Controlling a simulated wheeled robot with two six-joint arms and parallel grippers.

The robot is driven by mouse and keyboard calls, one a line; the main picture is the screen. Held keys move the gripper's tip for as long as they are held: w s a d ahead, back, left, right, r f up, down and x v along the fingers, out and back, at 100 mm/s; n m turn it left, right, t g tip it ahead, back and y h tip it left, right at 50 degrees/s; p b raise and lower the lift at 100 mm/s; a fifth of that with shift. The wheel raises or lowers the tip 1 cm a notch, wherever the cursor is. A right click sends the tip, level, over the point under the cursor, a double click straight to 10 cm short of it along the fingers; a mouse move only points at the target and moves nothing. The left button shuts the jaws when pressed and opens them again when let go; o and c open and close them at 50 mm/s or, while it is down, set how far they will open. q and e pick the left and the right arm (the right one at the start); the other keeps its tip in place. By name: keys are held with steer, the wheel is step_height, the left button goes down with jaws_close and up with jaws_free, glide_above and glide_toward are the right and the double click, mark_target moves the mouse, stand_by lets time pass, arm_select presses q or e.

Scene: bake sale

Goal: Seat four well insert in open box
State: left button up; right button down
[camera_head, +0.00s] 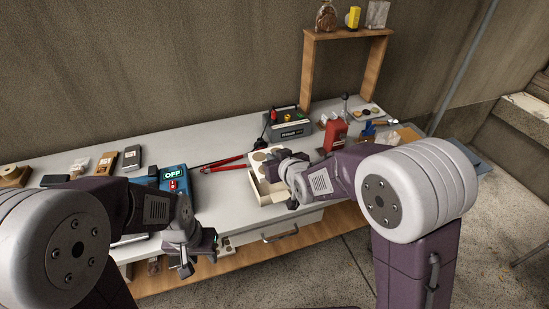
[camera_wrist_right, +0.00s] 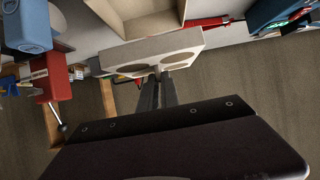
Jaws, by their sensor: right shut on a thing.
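The pale insert (camera_wrist_right: 150,52) with round wells is in the right wrist view, tilted, two of its wells showing. My right gripper (camera_wrist_right: 156,92) is shut on its edge. In the head view the insert (camera_head: 265,154) is at the back of the open box (camera_head: 267,198), partly behind my right gripper (camera_head: 290,172). The box is pale and stands near the table's front edge. In the wrist view part of the box (camera_wrist_right: 85,22) shows beside the insert. I cannot tell whether they touch. My left gripper (camera_head: 190,258) is empty at the front edge, its fingers apart.
Red-handled pliers (camera_head: 222,164) and a blue device marked OFF (camera_head: 174,180) lie left of the box. A dark toolbox-like unit (camera_head: 291,127) stands behind it. A red object (camera_head: 335,134) and a tray (camera_head: 368,112) are to the right. A wooden shelf (camera_head: 308,70) rises at the back.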

steer(key=shift+f+b, duration=2.2)
steer(key=shift+f, duration=0.4)
steer(key=shift+f+b, duration=2.5)
steer(key=shift+f, duration=0.2)
steer(key=c, duration=1.5)
jaws_free()
steer(key=shift+r, duration=0.15)
step_height(320, 180, up, 8)
steer(key=p, duration=0.6)
steer(key=shift+p, duration=0.35)
